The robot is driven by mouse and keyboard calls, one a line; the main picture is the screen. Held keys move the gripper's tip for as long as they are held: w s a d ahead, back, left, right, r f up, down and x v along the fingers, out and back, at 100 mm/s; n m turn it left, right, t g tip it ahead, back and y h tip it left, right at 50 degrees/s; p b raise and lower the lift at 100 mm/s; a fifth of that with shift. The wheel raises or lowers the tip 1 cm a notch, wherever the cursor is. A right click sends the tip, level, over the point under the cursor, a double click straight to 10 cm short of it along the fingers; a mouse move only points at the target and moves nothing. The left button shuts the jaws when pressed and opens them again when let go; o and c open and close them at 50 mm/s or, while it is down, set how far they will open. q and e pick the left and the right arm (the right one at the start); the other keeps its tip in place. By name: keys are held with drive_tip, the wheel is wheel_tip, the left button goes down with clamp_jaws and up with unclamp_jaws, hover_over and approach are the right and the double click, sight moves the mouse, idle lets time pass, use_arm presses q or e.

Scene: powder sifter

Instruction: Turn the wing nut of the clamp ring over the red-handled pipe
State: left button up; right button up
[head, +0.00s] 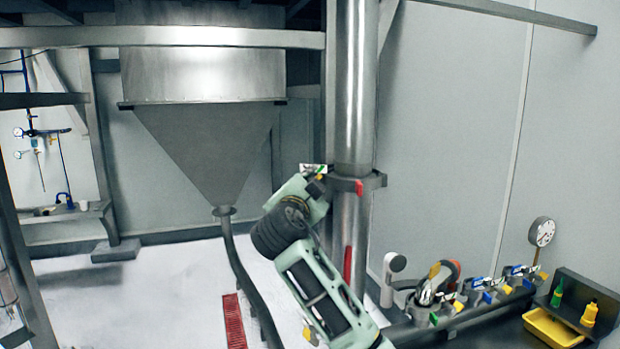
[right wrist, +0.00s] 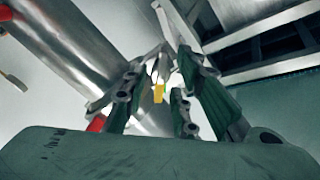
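The upright steel pipe (head: 355,85) carries a dark clamp ring (head: 374,181) with a red part. A long red handle (head: 347,264) shows lower on the pipe. My right gripper (head: 318,172) is close beside the left of the ring, partly hidden by its own wrist. In the right wrist view, the fingers of the right gripper (right wrist: 164,64) lean inward with a gap between their tips. A small yellow tab (right wrist: 158,93) and grey metal show in that gap, near the pipe (right wrist: 75,45). I cannot make out the wing nut clearly. My left gripper is not in view.
A steel hopper (head: 205,140) with a dark hose (head: 240,270) stands left of the pipe. Several coloured clamps (head: 478,288), a pressure gauge (head: 541,232) and a yellow tray (head: 551,328) are at lower right. A red floor grate (head: 233,320) lies beside the hose.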

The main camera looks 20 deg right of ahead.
drive_tip(key=shift+w, duration=0.2)
clamp_jaws()
drive_tip(key=shift+f, duration=0.1)
idle(0.4)
drive_tip(key=n+b, duration=0.2)
drive_tip(key=n, duration=1.5)
drive_tip(key=shift+b, duration=0.35)
drive_tip(key=shift+n, duration=0.3)
